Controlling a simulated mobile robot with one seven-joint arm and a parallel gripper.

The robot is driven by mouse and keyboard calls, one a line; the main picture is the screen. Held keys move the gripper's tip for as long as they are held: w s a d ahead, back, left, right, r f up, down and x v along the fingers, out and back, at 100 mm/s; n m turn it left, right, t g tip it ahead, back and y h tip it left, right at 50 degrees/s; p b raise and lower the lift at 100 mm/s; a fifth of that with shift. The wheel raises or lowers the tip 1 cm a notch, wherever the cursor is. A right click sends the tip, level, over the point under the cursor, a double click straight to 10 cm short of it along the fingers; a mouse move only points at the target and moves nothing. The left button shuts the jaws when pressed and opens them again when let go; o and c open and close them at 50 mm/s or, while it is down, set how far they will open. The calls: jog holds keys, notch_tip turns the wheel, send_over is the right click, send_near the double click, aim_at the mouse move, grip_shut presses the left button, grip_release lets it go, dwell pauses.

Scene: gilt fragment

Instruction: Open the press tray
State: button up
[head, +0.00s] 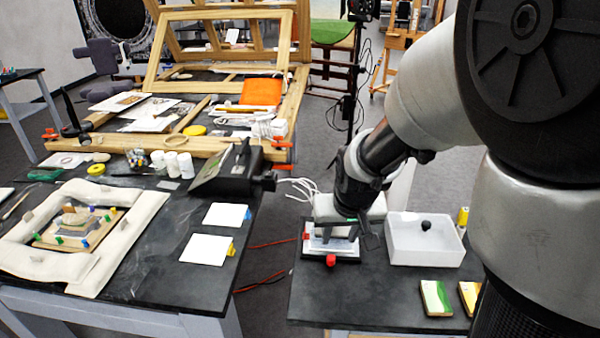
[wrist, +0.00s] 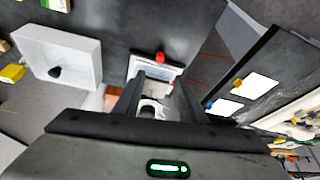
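A small white press (head: 322,246) with a dark base stands on the right-hand black table, with a red knob (head: 331,260) at its front edge. I take its low white front part to be the tray; I cannot tell how far out it sits. My gripper (head: 350,237) is over the press, pointing down, and hides much of it. In the wrist view the fingers (wrist: 157,98) are apart with the press's white part (wrist: 150,69) beyond them and the red knob (wrist: 160,57) further on. I see no clear contact with the knob.
A white open box (head: 425,250) with a dark round knob inside stands right of the press. Green and yellow packets (head: 436,298) lie near the table's front. The left table (head: 150,270) is crowded, and a floor gap with red cables separates the tables.

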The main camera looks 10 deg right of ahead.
aim_at(331, 257)
jog(key=b+x, duration=0.4)
jog(key=x, duration=1)
jog(key=shift+f+b, duration=0.3)
jog(key=shift+b, duration=0.05)
grip_shut()
